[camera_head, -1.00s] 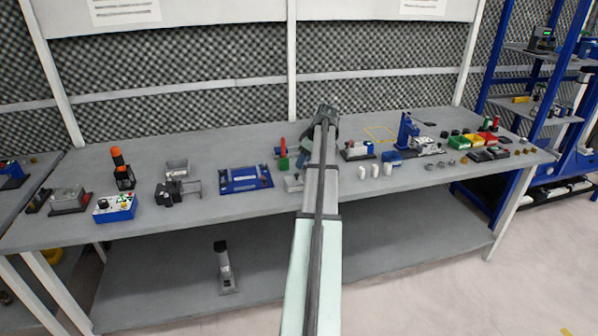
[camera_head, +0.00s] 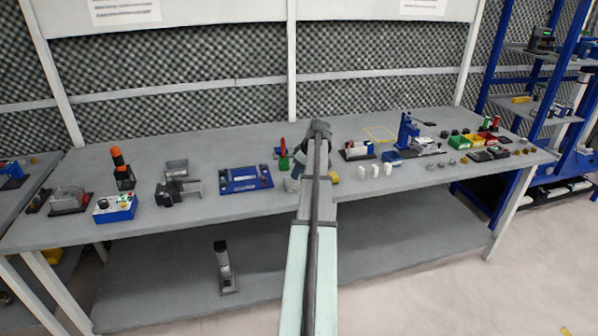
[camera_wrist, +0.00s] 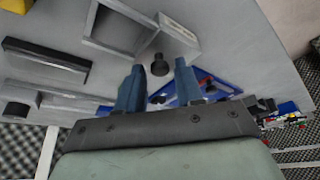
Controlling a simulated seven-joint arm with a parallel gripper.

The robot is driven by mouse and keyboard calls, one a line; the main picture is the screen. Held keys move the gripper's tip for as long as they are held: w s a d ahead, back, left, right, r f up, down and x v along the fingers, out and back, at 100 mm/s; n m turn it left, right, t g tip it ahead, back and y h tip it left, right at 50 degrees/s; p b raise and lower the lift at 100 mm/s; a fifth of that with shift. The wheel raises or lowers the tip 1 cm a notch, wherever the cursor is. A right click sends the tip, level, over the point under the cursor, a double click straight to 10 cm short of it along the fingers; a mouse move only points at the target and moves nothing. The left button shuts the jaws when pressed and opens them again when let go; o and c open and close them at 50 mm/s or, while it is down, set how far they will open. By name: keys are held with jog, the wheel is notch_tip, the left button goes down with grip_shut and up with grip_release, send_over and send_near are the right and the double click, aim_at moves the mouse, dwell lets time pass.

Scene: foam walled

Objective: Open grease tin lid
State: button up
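I cannot pick out the grease tin or its lid for certain. In the wrist view my gripper (camera_wrist: 159,67) is open, with its two blue-grey fingers apart. A small dark round knob (camera_wrist: 160,65) shows between the fingertips, beside a pale grey block (camera_wrist: 181,36). Whether the fingers are level with the knob or above it I cannot tell, and no contact shows. An open grey box (camera_wrist: 92,42) lies to the left of that block.
The grey bench (camera_head: 250,208) carries a blue tray-like fixture (camera_head: 245,179) left of my arm and a red-and-green item (camera_head: 283,157) close beside it. Three small white pieces (camera_head: 374,170) stand right of it. A blue press-like device (camera_head: 407,135) and coloured bins (camera_head: 472,141) are farther right.

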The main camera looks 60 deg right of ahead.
grip_shut()
dwell(0.3)
jog(key=s+d, duration=0.4)
dwell(0.3)
jog(key=shift+o, duration=1.3)
grip_release()
jog(key=shift+r, duration=0.1)
jog(key=v, duration=1.3)
jog(key=shift+s+r, duration=0.2)
jog(key=shift+r, duration=0.05)
